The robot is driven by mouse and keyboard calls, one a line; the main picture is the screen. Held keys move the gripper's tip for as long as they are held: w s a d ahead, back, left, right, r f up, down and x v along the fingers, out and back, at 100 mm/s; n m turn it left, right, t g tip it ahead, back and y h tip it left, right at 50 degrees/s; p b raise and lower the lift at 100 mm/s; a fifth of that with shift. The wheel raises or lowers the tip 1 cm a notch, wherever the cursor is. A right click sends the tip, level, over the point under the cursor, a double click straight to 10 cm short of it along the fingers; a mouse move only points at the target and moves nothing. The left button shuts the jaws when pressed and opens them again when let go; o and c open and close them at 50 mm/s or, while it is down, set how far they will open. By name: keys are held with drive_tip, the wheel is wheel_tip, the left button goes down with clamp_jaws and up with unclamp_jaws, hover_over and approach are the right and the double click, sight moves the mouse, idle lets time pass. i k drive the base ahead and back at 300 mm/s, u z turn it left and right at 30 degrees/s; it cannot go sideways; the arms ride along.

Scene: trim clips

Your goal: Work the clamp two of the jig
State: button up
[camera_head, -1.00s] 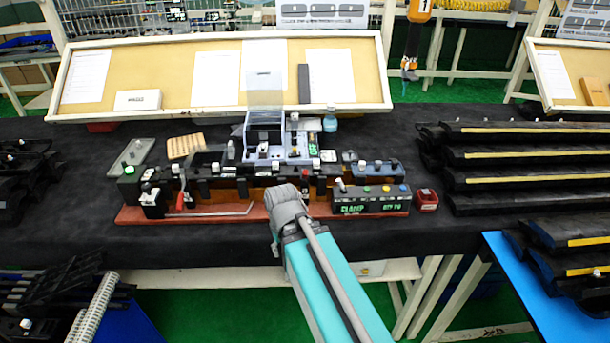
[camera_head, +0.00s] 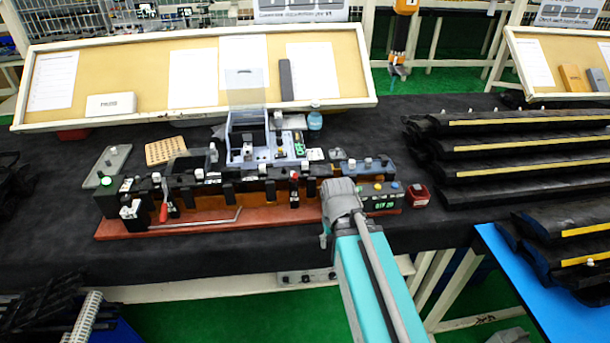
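The jig (camera_head: 215,222) is a long red-brown base with black blocks and a metal rod along its front, standing on the black bench. A clamp with a red lever (camera_head: 163,212) is at its left part. A second red-marked clamp (camera_head: 294,188) stands right of the middle. I cannot tell which is clamp two. The display box (camera_head: 383,200) at the jig's right end is partly covered by my arm. My gripper (camera_head: 340,210) is at the arm's grey end, in front of the jig's right part. Its fingers are not clear, and contact with the jig cannot be told.
Behind the jig are a grey fixture with a clear cover (camera_head: 248,135), a tan perforated block (camera_head: 166,150) and a blue bottle (camera_head: 315,121). A small red box (camera_head: 418,195) sits right of the jig. Black trim parts (camera_head: 520,155) are stacked at right. Bare bench lies in front.

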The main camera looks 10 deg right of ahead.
sight(295, 175)
drive_tip(key=z, duration=0.15)
drive_tip(key=k, duration=1.55)
drive_tip(key=u, duration=0.65)
drive_tip(key=i, duration=0.95)
